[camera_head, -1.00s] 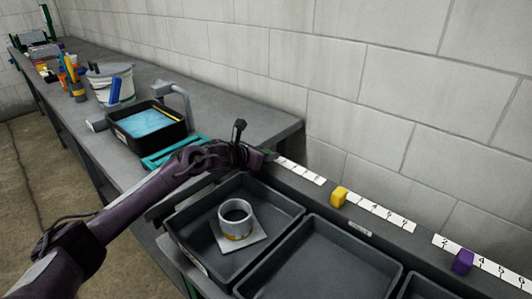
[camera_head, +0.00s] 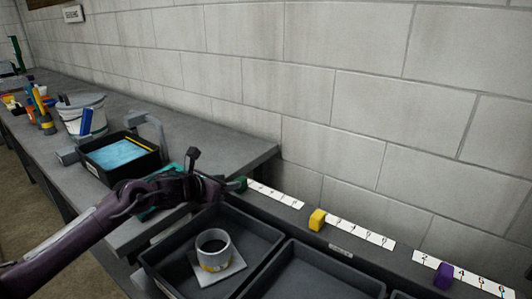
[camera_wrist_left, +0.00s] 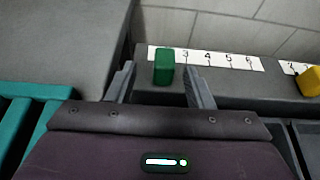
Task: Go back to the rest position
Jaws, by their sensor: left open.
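My left gripper (camera_head: 226,186) is at the back ledge, above the rear left corner of the tray with the ring. It is open. In the left wrist view its two fingers (camera_wrist_left: 160,72) stand apart, with a green block (camera_wrist_left: 164,66) showing between them. The green block (camera_head: 241,183) sits at the left end of a numbered white strip (camera_head: 275,193). I cannot tell whether it is between the fingertips or just beyond them. My right gripper is not in view.
A yellow block (camera_head: 317,219) and a purple block (camera_head: 444,275) sit at other strips. A grey ring (camera_head: 213,248) stands on a plate in the dark tray (camera_head: 160,283). A black tub (camera_head: 120,173) and white bucket (camera_head: 83,114) stand on the left bench.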

